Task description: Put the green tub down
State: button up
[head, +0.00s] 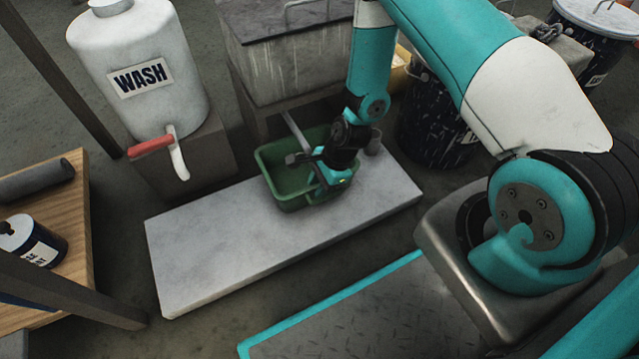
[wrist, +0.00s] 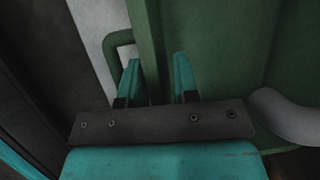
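The green tub (head: 274,178) is an open, roughly rectangular container over the pale stone slab (head: 215,265) in the head view. It looks level; I cannot tell whether its base touches the slab. My gripper (head: 322,172) is at the tub's right side, reaching down to its rim. In the wrist view, the two teal fingers of my gripper (wrist: 157,82) stand on either side of the tub's wall (wrist: 149,45), with the wall clasped between them. A green loop handle (wrist: 112,48) shows by the left finger. The tub's underside is hidden.
A white WASH tank (head: 140,75) with a red-handled tap (head: 152,147) stands behind left. A grey sink (head: 290,65) is behind the tub, with a pale bar (head: 296,128) reaching toward it. The slab's left half is clear.

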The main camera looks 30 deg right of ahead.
jog(key=w+p+v, duration=0.1)
jog(key=p+v, duration=0.7)
jog(key=v, duration=0.4)
jog(key=s+a+r+n, duration=0.1)
jog(key=a+r+n, duration=0.25)
jog(key=r, duration=0.35)
jog(key=a+r+n, duration=0.2)
jog(key=r+n, duration=0.2)
jog(key=r, duration=0.4)
jog(key=s+a+r+n, duration=0.1)
jog(key=a+r+n, duration=0.25)
jog(key=r, duration=0.35)
jog(key=s+a+r+n, duration=0.2)
jog(key=s+r+n, duration=1.2)
jog(key=s+r, duration=0.1)
jog(key=shift+s+r+g, duration=0.3)
jog(key=shift+s+g, duration=0.05)
jog(key=shift+g, duration=0.05)
jog(key=shift+a, duration=0.15)
